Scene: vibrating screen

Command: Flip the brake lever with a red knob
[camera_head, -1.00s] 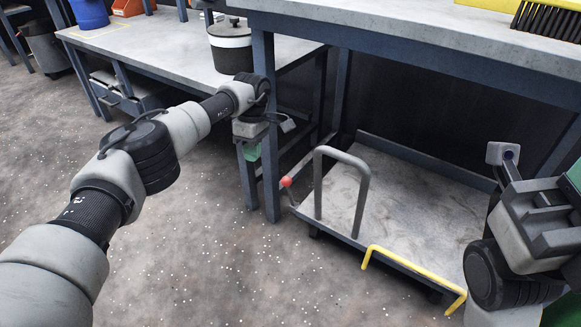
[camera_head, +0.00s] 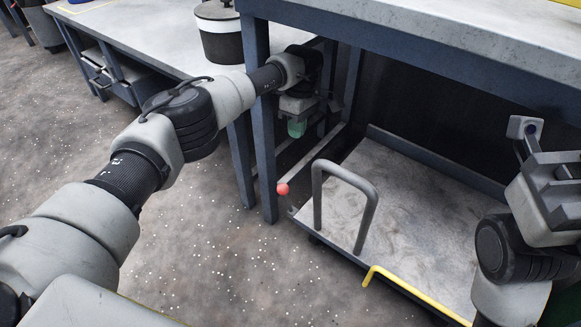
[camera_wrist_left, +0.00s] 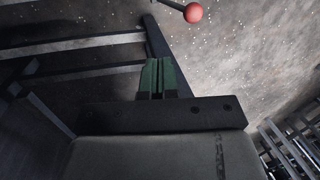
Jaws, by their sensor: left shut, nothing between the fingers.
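The red knob (camera_head: 283,189) of the brake lever sits at the near left corner of the low flatbed cart, left of the grey hoop handle. In the left wrist view the red knob (camera_wrist_left: 193,13) shows at the top, on a short dark lever. My left gripper (camera_head: 296,129) is above and beyond the knob, beside the bench leg, apart from the knob. Its green fingers (camera_wrist_left: 157,76) are shut and empty in the left wrist view. My right arm's hand is at the right edge of the head view; its fingertips cannot be made out.
The cart (camera_head: 400,190) has a grey hoop handle (camera_head: 345,168) and a yellow bar (camera_head: 420,292) at its near edge. Blue bench legs (camera_head: 263,150) stand close to my left arm. A tabletop (camera_head: 430,35) overhangs the cart. A pot (camera_head: 218,30) stands on the left bench.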

